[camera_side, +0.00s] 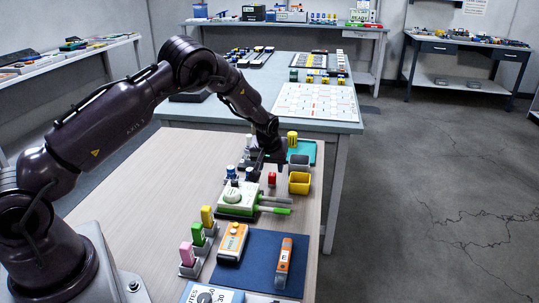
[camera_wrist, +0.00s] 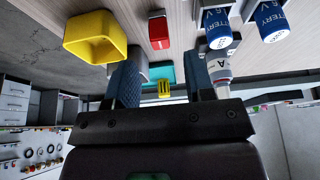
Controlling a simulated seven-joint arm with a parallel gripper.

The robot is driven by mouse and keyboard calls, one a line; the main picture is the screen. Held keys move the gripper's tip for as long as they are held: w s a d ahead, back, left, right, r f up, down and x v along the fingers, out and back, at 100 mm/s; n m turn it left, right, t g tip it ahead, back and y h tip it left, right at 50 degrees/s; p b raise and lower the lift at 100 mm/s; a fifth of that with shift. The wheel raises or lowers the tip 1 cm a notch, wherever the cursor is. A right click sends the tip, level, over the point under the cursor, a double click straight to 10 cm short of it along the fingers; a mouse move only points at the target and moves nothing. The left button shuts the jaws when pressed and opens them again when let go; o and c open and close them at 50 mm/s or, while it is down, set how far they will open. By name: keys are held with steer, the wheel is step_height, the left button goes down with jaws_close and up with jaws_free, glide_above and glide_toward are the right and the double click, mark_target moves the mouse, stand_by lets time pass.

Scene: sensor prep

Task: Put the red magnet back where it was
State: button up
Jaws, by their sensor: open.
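A small red block (camera_side: 271,179), which I take to be the red magnet, stands on the light wooden bench in the side view, left of a yellow bin (camera_side: 299,187). In the wrist view the red block (camera_wrist: 158,33) is at the top middle, beyond the fingertips and apart from them. My gripper (camera_side: 268,164) is low over the bench, close behind the block in the side view. In the wrist view my gripper (camera_wrist: 160,66) has its two fingers spread, with nothing held between them. No marked spot for the magnet can be made out.
Batteries (camera_wrist: 218,27) stand right of the block in the wrist view. A grey bin (camera_side: 299,160) and a teal mat (camera_side: 310,151) with a yellow ribbed piece (camera_side: 292,138) lie close by. A green-handled device (camera_side: 236,197) and a blue mat (camera_side: 258,245) are nearer the camera.

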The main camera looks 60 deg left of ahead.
steer(key=s+d+r+m+h, duration=0.1)
steer(key=s+d+r, duration=0.25)
steer(key=r, duration=0.45)
steer(key=s+d+r+m+t+h, duration=0.1)
steer(key=s+d+r, duration=0.25)
steer(key=r, duration=0.35)
steer(key=s+d+r+m, duration=0.1)
steer(key=s+d+r, duration=0.2)
steer(key=s+r, duration=0.35)
steer(key=s+d+r+m, duration=0.3)
steer(key=s+d, duration=0.1)
steer(key=s, duration=0.5)
steer(key=s+d+r+m+t+h, duration=0.1)
steer(key=s+d+r+m, duration=0.2)
steer(key=s, duration=0.7)
steer(key=shift+s+d+r, duration=0.15)
steer(key=shift+s+d, duration=0.1)
steer(key=shift+d, duration=0.1)
